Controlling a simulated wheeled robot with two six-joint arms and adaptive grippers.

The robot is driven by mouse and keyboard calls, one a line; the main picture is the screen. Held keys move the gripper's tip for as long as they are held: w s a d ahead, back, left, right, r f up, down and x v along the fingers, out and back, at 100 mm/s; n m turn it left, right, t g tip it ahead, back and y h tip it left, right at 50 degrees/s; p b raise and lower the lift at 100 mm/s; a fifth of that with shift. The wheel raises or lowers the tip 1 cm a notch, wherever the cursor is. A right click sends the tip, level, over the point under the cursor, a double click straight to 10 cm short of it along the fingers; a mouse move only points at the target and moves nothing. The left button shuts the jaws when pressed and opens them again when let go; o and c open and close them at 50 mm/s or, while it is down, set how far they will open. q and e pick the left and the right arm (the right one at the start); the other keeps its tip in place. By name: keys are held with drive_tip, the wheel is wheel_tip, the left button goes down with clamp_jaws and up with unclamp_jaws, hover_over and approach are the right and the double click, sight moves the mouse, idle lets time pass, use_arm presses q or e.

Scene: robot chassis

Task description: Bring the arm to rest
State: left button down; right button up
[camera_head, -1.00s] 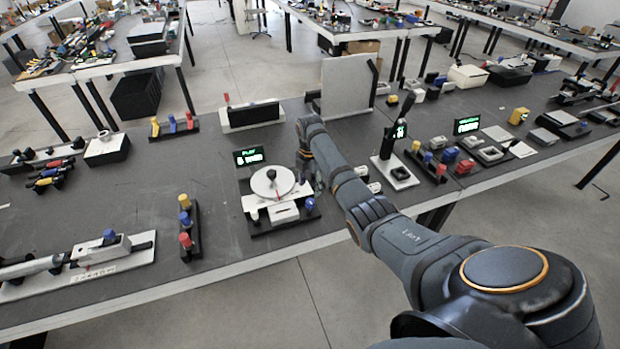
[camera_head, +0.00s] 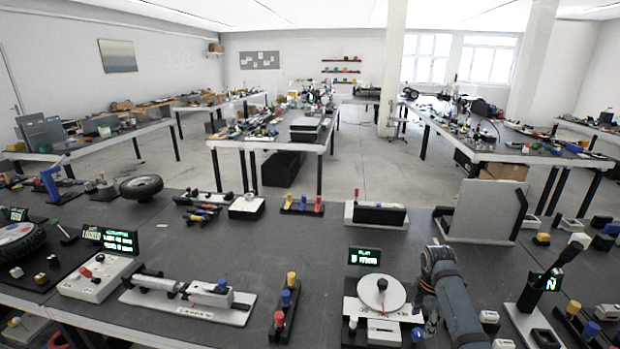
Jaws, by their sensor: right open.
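My right arm (camera_head: 455,300) is dark grey and comes in from the bottom edge, right of the middle. Its wrist bends down beside a white device with a round dial (camera_head: 382,293). My right gripper (camera_head: 431,326) hangs low just to the right of that device, small and partly hidden by the arm. It is open, and I see nothing held in it. I cannot tell whether it touches the device. My left arm and gripper are out of view.
A small green-text display (camera_head: 364,257) stands behind the dial device. To its left are a post with coloured knobs (camera_head: 286,305) and a sliding fixture (camera_head: 190,298). A lever stand (camera_head: 540,300) is to the right. The dark table (camera_head: 240,245) has bare room behind these.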

drive_tip(key=s+a+f+m, duration=0.5)
drive_tip(key=s+f, duration=0.1)
drive_tip(key=s, duration=0.2)
drive_tip(key=s+a+r+m+t, duration=0.25)
drive_tip(key=s+m, duration=0.35)
drive_tip(key=s, duration=0.4)
drive_tip(key=s+a+r+m+t, duration=0.1)
drive_tip(key=s+a+r+m, duration=0.25)
drive_tip(key=s+m, duration=0.45)
drive_tip(key=s+d+f+n+g, duration=0.1)
drive_tip(key=s+f, duration=0.1)
drive_tip(key=f, duration=1.3)
drive_tip(key=s+d+f+g, duration=0.1)
drive_tip(key=s+d+f, duration=0.1)
drive_tip(key=f, duration=1.3)
drive_tip(key=s+f, duration=1.4)
drive_tip(key=s, duration=0.3)
drive_tip(key=shift+s+d+g, duration=0.25)
drive_tip(key=shift+s+g, duration=0.1)
